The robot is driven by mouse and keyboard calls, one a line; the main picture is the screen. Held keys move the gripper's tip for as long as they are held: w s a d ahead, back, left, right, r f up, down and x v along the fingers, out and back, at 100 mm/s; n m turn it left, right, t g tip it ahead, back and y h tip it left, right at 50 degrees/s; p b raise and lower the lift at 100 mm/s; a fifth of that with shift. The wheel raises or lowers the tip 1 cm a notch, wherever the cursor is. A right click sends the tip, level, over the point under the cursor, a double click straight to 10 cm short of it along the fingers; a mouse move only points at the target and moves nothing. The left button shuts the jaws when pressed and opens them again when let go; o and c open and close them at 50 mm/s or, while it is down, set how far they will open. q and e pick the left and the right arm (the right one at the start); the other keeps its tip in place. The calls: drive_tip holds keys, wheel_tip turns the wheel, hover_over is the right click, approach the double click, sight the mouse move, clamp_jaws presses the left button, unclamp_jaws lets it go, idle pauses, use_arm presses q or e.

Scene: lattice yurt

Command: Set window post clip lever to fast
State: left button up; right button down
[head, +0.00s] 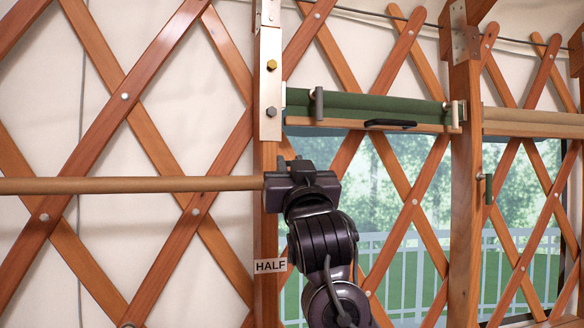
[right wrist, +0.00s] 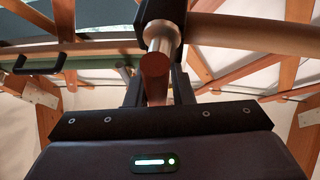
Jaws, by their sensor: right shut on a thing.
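My right gripper (head: 292,178) is at the window post (head: 269,145), just above a white label (head: 270,266) that reads HALF. Its body hides most of what it holds in the head view. In the right wrist view the jaws (right wrist: 158,88) are shut on a short stick with a reddish-brown end and a silver collar, which I take for the clip lever (right wrist: 155,70). A black part sits behind the collar there. I see no label reading FAST, and the lever's setting cannot be read. My left gripper is not in view.
A horizontal wooden pole (head: 130,185) runs from the left to the gripper. A green rolled blind (head: 370,107) with a black handle (head: 390,124) is above right. Crossed lattice slats (head: 110,75) stand around. A small dark green handle (head: 488,188) is on the right.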

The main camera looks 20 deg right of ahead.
drive_tip(key=shift+f, duration=0.15)
drive_tip(key=c, duration=1.5)
unclamp_jaws()
drive_tip(key=shift+c, duration=0.2)
drive_tip(key=shift+o, duration=0.8)
drive_tip(key=shift+s, duration=0.1)
drive_tip(key=shift+s+f+b, duration=0.2)
drive_tip(key=shift+s+b, duration=0.05)
drive_tip(key=shift+b, duration=0.1)
drive_tip(key=b+v, duration=0.4)
drive_tip(key=v, duration=0.3)
drive_tip(key=shift+a, duration=0.1)
